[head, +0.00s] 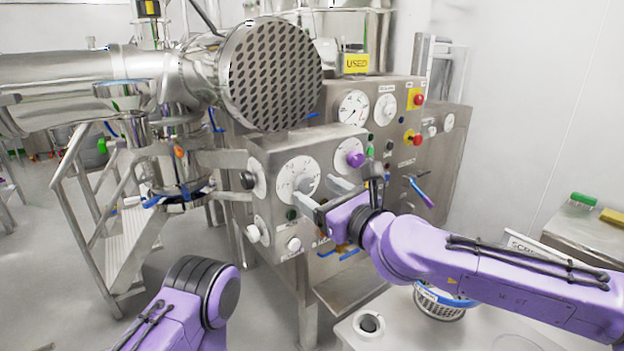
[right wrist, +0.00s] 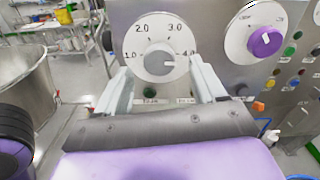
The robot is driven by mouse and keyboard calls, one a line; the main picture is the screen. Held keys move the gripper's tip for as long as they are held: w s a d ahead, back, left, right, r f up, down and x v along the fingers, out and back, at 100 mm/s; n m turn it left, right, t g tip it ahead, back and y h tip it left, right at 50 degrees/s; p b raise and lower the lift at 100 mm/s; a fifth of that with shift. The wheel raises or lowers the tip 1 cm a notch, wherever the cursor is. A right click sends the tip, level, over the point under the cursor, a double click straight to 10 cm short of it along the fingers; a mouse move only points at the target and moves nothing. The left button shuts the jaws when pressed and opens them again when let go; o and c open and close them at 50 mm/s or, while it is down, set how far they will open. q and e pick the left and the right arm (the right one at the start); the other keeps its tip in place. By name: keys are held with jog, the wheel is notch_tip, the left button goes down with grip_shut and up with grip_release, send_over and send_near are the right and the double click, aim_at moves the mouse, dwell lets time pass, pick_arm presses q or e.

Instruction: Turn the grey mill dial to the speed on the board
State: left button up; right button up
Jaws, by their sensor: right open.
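The mill dial (head: 286,170) is a white round face on the steel panel, with a grey knob (head: 303,184) at its centre. In the right wrist view the dial face (right wrist: 150,26) reads 1.0, 2.0, 3.0 and 4.0, and a pale mark on the grey knob (right wrist: 158,63) seems to point right, near 4.0. My right gripper (head: 322,191) is open in front of the dial; in the right wrist view its fingers (right wrist: 163,68) stand either side of the knob, without clear contact. My left gripper is out of view. No readable speed board shows.
A purple knob (head: 355,159) sits right of the dial; a black knob (head: 248,180) is to its left. A white sign (head: 522,243) is partly hidden behind my right arm. A blue-rimmed basket (head: 440,304) stands on the bench below. A perforated steel disc (head: 272,75) overhangs the panel.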

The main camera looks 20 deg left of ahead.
aim_at(303, 183)
jog(key=x, duration=0.2)
jog(key=shift+w+a+p, duration=0.25)
jog(key=shift+a+p, duration=0.05)
jog(key=shift+p, duration=0.05)
jog(key=c, duration=1.1)
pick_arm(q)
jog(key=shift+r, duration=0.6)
pick_arm(e)
jog(key=shift+o, duration=0.2)
